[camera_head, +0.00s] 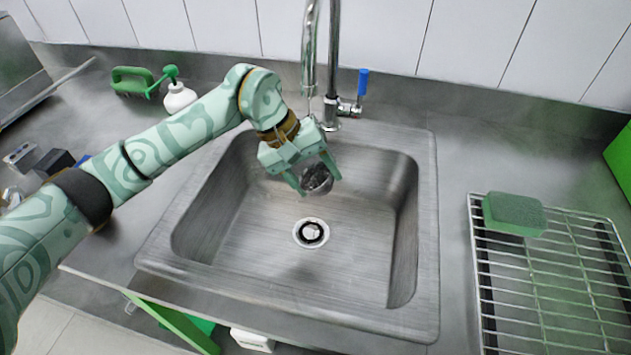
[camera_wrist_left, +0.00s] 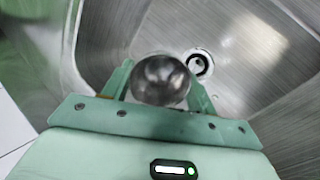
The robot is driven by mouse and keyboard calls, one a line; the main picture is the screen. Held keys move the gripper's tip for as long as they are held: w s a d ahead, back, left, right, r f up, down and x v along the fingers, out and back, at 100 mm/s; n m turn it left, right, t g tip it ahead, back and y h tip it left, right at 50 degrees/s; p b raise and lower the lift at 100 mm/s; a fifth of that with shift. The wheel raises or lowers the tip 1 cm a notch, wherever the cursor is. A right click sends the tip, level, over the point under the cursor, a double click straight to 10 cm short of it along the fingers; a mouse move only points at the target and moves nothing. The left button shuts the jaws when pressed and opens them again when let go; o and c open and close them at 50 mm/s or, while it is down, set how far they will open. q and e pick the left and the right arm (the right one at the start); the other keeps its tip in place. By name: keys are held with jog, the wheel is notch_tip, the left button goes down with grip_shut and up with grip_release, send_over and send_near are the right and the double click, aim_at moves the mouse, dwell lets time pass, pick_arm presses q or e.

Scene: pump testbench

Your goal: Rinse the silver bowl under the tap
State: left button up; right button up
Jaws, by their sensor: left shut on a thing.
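The silver bowl (camera_head: 316,179) is in my left gripper (camera_head: 318,184), above the back part of the sink (camera_head: 425,250). In the left wrist view the bowl (camera_wrist_left: 161,80) sits between the two fingers of the left gripper (camera_wrist_left: 160,90), with the drain beyond it. The tap (camera_head: 333,60) stands behind the sink, its spout above the gripper. The tap's blue handle (camera_head: 363,82) points up. I cannot tell if water runs from the spout. My right gripper is not in view.
A wire rack (camera_head: 560,285) with a green sponge (camera_head: 515,214) lies right of the sink. A white spray bottle (camera_head: 178,97) and a green brush (camera_head: 131,80) stand at the back left. The front of the sink around the drain (camera_head: 311,233) is clear.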

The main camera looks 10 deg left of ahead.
pick_arm(q)
jog(key=shift+s+a, duration=0.3)
jog(key=shift+a, duration=0.1)
jog(key=shift+w+d, duration=0.15)
jog(key=shift+d, duration=0.05)
jog(key=shift+w+d, duration=0.25)
jog(key=shift+d, duration=0.1)
